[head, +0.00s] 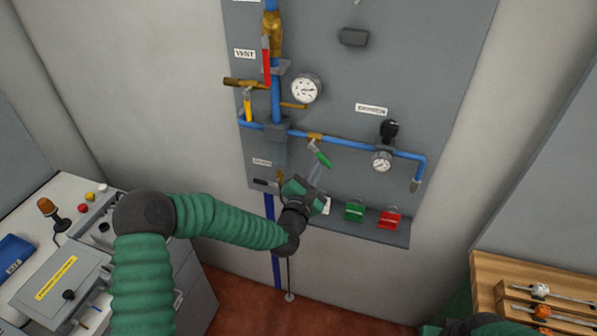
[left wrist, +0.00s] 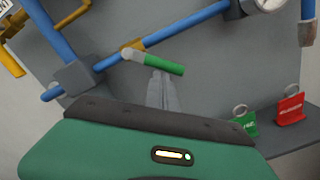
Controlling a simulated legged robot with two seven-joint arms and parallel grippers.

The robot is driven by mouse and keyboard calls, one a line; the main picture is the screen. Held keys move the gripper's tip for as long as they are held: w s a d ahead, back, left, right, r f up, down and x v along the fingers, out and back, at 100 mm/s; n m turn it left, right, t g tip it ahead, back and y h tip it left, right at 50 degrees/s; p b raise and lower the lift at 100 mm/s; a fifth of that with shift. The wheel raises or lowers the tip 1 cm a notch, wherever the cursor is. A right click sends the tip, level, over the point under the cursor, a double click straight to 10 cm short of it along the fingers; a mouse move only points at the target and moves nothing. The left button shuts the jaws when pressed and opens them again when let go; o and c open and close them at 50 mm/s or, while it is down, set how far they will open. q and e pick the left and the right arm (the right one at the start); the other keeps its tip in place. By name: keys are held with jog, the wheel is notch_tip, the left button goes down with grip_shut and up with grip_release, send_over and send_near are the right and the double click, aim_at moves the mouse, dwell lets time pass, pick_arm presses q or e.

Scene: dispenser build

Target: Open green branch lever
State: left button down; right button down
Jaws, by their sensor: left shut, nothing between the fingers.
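The green branch lever (head: 322,158) sits on a brass valve (head: 315,137) in the horizontal blue pipe on the grey panel. It slants down and to the right from the valve. In the left wrist view the green lever (left wrist: 163,65) lies just above my fingertips. My left gripper (head: 318,172) is shut and empty, with its fingers pointing up just below the lever. In the left wrist view the gripper (left wrist: 160,80) looks close to the lever; I cannot tell whether they touch. My right gripper is not clearly visible; only part of my right arm shows at the bottom right.
A red lever (head: 266,60) and a yellow lever (head: 248,105) are on the left pipes. Gauges (head: 306,88) stand out from the panel. A green tag (head: 354,211) and a red tag (head: 389,218) are on the ledge below. A wooden rack (head: 530,290) is at right.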

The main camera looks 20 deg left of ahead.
pick_arm(q)
jog(key=n, duration=0.1)
jog(key=d+r+n+b, duration=0.1)
jog(key=n, duration=0.1)
jog(key=n+b, duration=0.1)
jog(key=shift+d+r+n, duration=0.15)
jog(key=shift+d+n, duration=0.25)
jog(key=shift+s+d+r+n+y+b, duration=0.15)
jog(key=shift+r+n+b, duration=0.15)
jog(key=shift+n, duration=0.35)
jog(key=shift+w+d+r+n+y+b, duration=0.1)
jog(key=shift+d+r+n+b, duration=0.2)
jog(key=shift+n, duration=0.3)
jog(key=shift+s+d+r+n+y+b, duration=0.1)
jog(key=shift+r+n+b, duration=0.2)
jog(key=shift+n, duration=0.35)
